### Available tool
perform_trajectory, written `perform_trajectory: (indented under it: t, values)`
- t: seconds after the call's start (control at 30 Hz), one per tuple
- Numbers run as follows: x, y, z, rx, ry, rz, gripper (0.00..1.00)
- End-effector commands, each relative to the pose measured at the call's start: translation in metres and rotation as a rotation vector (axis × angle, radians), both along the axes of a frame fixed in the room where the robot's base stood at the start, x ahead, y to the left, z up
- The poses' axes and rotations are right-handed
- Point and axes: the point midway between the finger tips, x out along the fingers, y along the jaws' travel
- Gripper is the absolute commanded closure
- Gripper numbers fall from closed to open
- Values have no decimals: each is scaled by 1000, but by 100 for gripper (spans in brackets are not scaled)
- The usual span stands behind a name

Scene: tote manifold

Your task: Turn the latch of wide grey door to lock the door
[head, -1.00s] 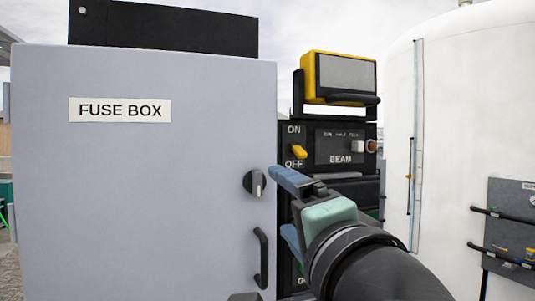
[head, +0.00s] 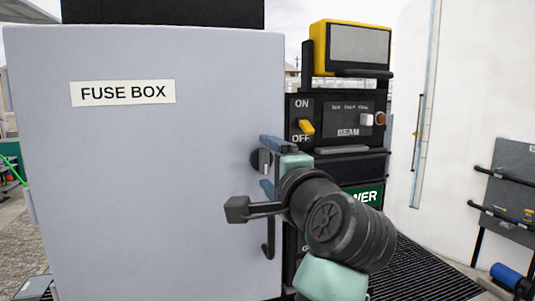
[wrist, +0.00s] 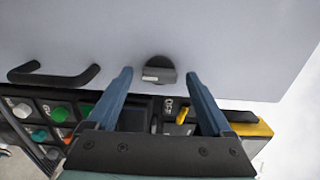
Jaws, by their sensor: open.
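The wide grey door (head: 130,190) bears a "FUSE BOX" label and fills the left of the head view. Its dark round latch (head: 257,161) sits near the door's right edge, partly hidden by my gripper in the head view. In the wrist view the latch (wrist: 159,72) shows a light-faced knob, just beyond and between my fingertips. My gripper (head: 268,163) has blue fingers, open and empty, pointing at the door. In the wrist view the fingers of my gripper (wrist: 160,75) stand on either side of the latch, apart from it.
A black handle (head: 268,240) is below the latch, partly behind my arm. Right of the door is a black panel with a yellow switch (head: 306,127) and a yellow-framed box (head: 351,48). A white tank (head: 460,100) stands further right.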

Motion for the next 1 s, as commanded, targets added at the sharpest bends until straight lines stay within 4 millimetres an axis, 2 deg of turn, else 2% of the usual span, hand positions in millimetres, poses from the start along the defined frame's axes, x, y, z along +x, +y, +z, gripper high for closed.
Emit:
perform_trajectory:
  t: [0.37,0.83,1.0]
  values:
    - [6,2,0,-1,-1,-1,15]
    - [6,2,0,-1,0,0,98]
    - [6,2,-1,-7,-2,-1,100]
